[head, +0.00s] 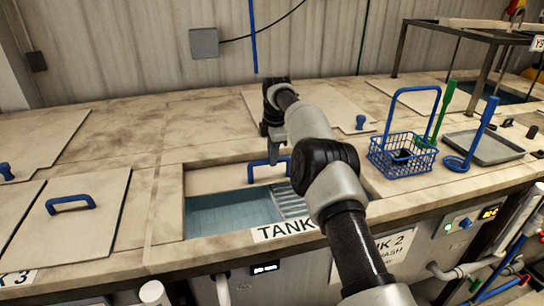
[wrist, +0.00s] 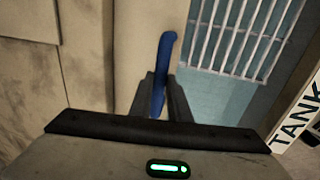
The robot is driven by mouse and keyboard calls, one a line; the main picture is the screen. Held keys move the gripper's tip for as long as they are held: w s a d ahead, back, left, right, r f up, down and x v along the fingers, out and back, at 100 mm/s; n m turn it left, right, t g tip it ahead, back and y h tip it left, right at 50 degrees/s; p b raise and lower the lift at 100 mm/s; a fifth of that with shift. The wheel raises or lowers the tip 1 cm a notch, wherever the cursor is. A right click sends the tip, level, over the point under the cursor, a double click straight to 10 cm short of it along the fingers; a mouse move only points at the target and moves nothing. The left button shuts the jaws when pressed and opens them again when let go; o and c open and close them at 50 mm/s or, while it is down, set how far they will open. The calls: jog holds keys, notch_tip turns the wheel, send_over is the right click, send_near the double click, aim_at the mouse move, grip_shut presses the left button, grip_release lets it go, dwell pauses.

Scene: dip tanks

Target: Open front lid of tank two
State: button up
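The front lid of tank two (head: 222,178) is a beige panel slid toward the back, and the front part of the opening is uncovered. Blue-tinted water (head: 228,214) and a pale grate show there. The lid's blue bar handle (head: 258,172) stands near the lid's front edge; it also shows in the wrist view (wrist: 164,60). My gripper (head: 283,158) reaches down to the handle. In the wrist view my gripper's two dark fingers (wrist: 163,95) press close on both sides of the handle. My forearm hides the right part of the opening and part of the TANK label (head: 275,229).
A blue wire basket (head: 402,155) stands right of my arm, with a green ladle (head: 443,112), a blue ladle (head: 478,135) and a grey tray (head: 485,147). A lid with a blue handle (head: 70,203) lies at left. The counter between is clear.

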jog(key=o, duration=0.4)
jog(key=shift+o, duration=0.2)
jog(key=shift+r, duration=0.1)
notch_tip(320, 180, up, 12)
jog(key=s, duration=0.2)
jog(key=shift+s+d, duration=0.15)
jog(key=shift+d, duration=0.2)
jog(key=shift+f, duration=0.2)
